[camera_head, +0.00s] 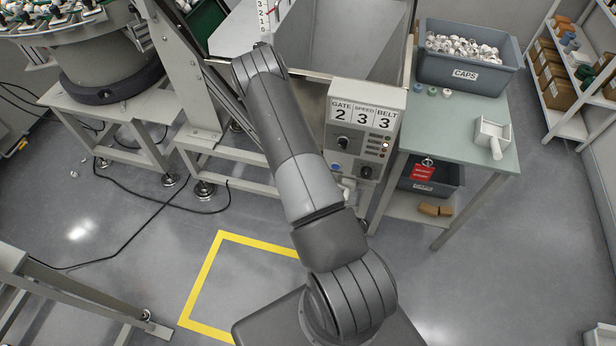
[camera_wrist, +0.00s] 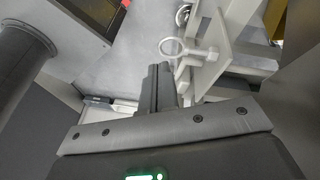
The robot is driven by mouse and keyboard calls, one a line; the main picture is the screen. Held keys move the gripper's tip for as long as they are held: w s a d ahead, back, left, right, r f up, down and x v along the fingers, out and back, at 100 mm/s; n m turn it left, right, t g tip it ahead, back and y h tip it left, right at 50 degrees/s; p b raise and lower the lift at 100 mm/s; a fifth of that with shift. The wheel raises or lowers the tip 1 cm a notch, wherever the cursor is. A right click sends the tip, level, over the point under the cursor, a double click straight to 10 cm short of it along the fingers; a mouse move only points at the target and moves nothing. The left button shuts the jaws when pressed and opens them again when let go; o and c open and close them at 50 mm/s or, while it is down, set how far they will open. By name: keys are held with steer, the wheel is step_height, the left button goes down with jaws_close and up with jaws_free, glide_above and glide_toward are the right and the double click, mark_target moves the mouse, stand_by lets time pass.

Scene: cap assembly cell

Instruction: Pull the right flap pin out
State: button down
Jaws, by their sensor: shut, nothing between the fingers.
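In the wrist view my gripper (camera_wrist: 158,72) is shut and empty, its dark fingers pressed together. A pale ring-headed pin (camera_wrist: 196,52) is just beyond and to the right of the fingertips. Its shank runs rightward toward a pale bracket (camera_wrist: 218,58). The fingers appear apart from the ring. A second, smaller ring (camera_wrist: 179,15) shows farther up, partly hidden behind the bracket. I cannot tell for certain which ring belongs to the right flap pin. In the head view my arm reaches up and left toward the machine, and the gripper and both rings are hidden.
A control box (camera_head: 361,135) reading gate 2, speed 3, belt 3 is right of my arm. A green-topped table (camera_head: 462,125) holds a caps bin (camera_head: 450,72) and a white scoop (camera_head: 492,135). A metal hopper (camera_head: 335,45) is behind. Floor at lower left is mostly clear.

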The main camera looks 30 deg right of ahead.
steer(key=v, duration=0.6)
steer(key=shift+r, duration=0.1)
stand_by(0.3)
steer(key=s+a+r+n+t+y, duration=0.1)
steer(key=a+r+n, duration=0.2)
steer(key=r, duration=0.8)
steer(key=s+a+r+n+t, duration=0.1)
steer(key=a+r+n+t, duration=0.2)
steer(key=r, duration=0.8)
steer(key=s+a+r+n+y, duration=0.1)
steer(key=a+r+n, duration=0.3)
steer(key=r, duration=0.8)
steer(key=s+a+r+n+t, duration=0.3)
steer(key=s+a+r+n, duration=0.2)
steer(key=s+r, duration=0.55)
steer(key=s+a+r+n+t, duration=0.1)
steer(key=s+r+n, duration=0.1)
steer(key=s+n, duration=0.2)
steer(key=s+a+r+n+t, duration=0.1)
steer(key=s+a+r+n, duration=0.1)
steer(key=s, duration=0.8)
steer(key=shift+a+r+n, duration=0.3)
steer(key=shift+r+n, duration=0.15)
steer(key=shift+n, duration=0.45)
steer(key=shift+s, duration=0.1)
